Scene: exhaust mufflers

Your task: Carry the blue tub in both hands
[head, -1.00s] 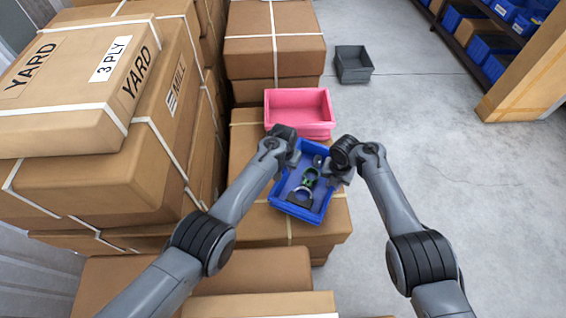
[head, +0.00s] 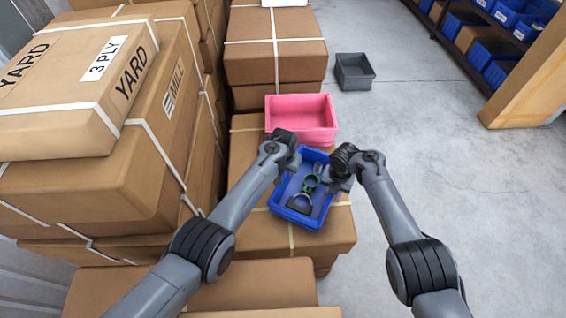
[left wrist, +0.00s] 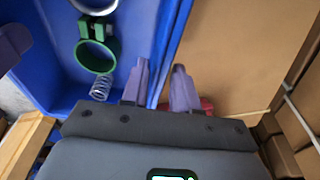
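The blue tub (head: 298,219) is over the near carton, long side pointing away from me. It holds a green ring part (head: 311,183), a grey part (head: 299,202) and, in the left wrist view, a small spring (left wrist: 101,88). My left gripper (head: 293,158) is at its left wall. In the left wrist view, its fingers (left wrist: 161,75) straddle the tub wall closely, one inside and one outside. My right gripper (head: 333,177) is at the right wall; its fingers are too small to read. I cannot tell whether the tub's bottom touches the carton.
A pink bin (head: 301,117) stands just beyond the tub on the carton (head: 330,238). Tall strapped cartons (head: 90,180) crowd the left. A grey bin (head: 354,71) is on the floor. Open floor (head: 450,200) lies right, with a shelf of blue bins (head: 500,65) at the back.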

